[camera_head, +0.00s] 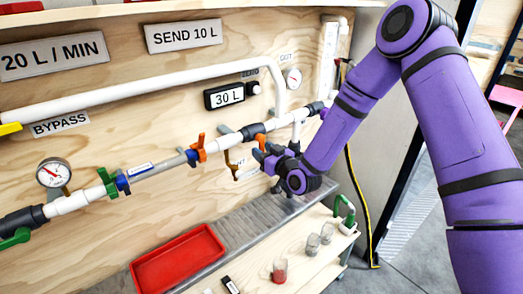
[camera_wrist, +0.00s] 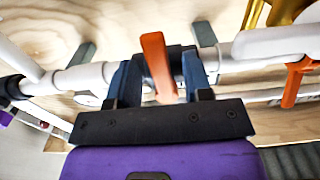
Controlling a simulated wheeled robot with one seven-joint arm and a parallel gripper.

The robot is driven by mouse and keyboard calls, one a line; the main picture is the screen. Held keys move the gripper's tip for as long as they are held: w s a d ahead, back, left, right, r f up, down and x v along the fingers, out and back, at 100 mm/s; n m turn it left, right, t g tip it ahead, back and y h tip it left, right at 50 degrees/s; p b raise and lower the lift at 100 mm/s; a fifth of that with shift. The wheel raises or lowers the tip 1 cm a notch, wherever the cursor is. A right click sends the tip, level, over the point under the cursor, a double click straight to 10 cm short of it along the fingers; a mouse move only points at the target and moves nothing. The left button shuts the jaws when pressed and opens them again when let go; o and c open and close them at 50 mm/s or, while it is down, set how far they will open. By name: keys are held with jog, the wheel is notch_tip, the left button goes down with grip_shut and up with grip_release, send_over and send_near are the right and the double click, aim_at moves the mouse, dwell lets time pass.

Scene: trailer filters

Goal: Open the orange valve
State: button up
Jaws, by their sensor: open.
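An orange valve handle (camera_wrist: 157,67) stands between the two blue fingers of my gripper (camera_wrist: 160,82) in the wrist view. The fingers are apart, one on each side of the handle, with gaps showing. In the head view my gripper (camera_head: 264,157) is at the right part of the white pipe, by this orange handle (camera_head: 260,142), which is partly hidden. A second orange valve handle (camera_head: 198,148) sits further left on the same pipe. It also seems to show at the right of the wrist view (camera_wrist: 293,82).
Green valve handles (camera_head: 107,182) and a gauge (camera_head: 53,173) are further left on the pipe.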

jog(key=shift+w+a, duration=0.35)
jog(key=shift+w, duration=0.1)
grip_shut()
